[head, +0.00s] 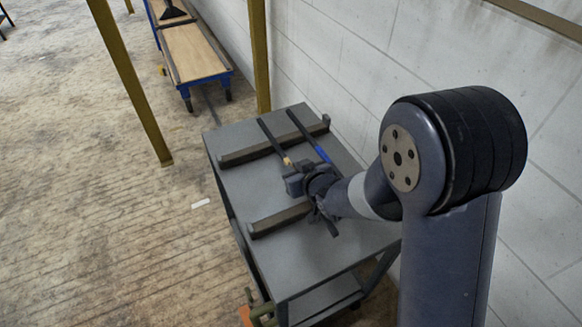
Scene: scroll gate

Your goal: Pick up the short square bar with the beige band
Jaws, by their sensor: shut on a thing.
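The dark bar with the beige band (273,141) slants across the far rail on the grey table. Its beige band shows just beyond my gripper (295,181). My gripper is shut on this bar at its near end. The jaws and wrist hide that end, so I cannot tell the bar's full length or whether it is clear of the rails. A second dark bar with a blue band (306,134) lies to its right, also across the far rail, with its near end hidden behind my arm.
The grey table (233,185) carries a far rail (239,155) and a near rail (281,219). A white block wall (345,85) runs close along the right. Yellow posts (133,80) and a blue cart with a wooden top (193,54) stand beyond. The floor at left is mostly clear.

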